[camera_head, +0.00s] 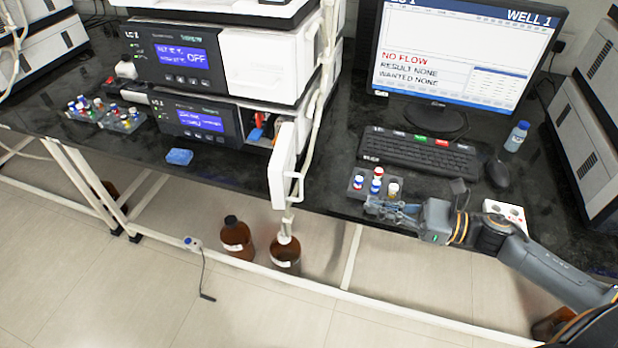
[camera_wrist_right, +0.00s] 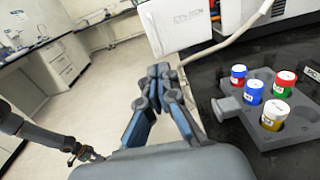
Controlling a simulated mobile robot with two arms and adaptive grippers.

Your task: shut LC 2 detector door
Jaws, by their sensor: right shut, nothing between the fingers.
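The white detector door (camera_head: 284,168) stands open at the right end of the lower instrument unit (camera_head: 196,118), jutting out over the bench's front edge. The unit's label is too small to read surely. My right gripper (camera_head: 374,207) is shut and empty, right of the door and apart from it, by the front edge. In the wrist view its fingertips (camera_wrist_right: 160,76) are below a white panel (camera_wrist_right: 176,22), likely the door. A dark arm end (camera_wrist_right: 84,152), likely my left gripper, is blurred there.
A grey vial rack (camera_head: 358,184) with several capped vials stands right by my right gripper; it also shows in the wrist view (camera_wrist_right: 262,78). A keyboard (camera_head: 420,155) lies behind. A pale tube (camera_head: 316,105) hangs beside the door. Brown bottles (camera_head: 238,240) stand below.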

